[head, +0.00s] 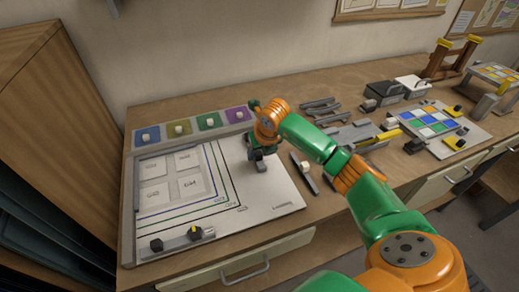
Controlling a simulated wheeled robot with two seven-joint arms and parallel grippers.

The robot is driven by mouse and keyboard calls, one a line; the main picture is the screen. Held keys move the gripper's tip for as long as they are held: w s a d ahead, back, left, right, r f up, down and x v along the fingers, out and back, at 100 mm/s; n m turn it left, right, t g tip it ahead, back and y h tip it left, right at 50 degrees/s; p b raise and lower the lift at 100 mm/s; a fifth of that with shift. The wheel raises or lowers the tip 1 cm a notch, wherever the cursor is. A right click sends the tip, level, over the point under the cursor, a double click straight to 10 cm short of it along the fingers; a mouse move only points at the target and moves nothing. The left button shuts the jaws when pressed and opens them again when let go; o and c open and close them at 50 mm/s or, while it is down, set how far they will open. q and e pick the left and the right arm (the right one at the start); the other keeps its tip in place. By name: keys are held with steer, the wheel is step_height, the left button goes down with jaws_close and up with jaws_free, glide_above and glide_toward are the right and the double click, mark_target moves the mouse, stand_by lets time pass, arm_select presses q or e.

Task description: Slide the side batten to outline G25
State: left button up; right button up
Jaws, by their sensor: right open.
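A white board (262,205) lies on the bench, with nested coloured outlines around a pale square of four labelled cells; the small outline labels are too small to read surely. A dark grey bar with a white knob (305,168), which looks like the side batten, lies slantwise at the board's right edge. Another grey bar (180,243) with a black block and a yellow-marked knob lies along the board's front edge. My right gripper (261,165) points down over the board's right part, left of the white-knobbed bar and apart from it, open and seemingly empty. My left gripper is out of view.
A strip of coloured squares with white knobs (180,129) runs along the board's back. Loose grey bars (322,108) lie behind my right arm. A second board with coloured tiles (432,122) stands right. A wooden cabinet (48,110) borders the left. The board's front right is clear.

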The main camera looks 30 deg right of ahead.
steer(key=shift+w+f, duration=0.2)
steer(key=shift+w, duration=0.15)
steer(key=shift+s+r, duration=0.15)
steer(key=shift+s, duration=0.05)
jaws_close()
stand_by(0.9)
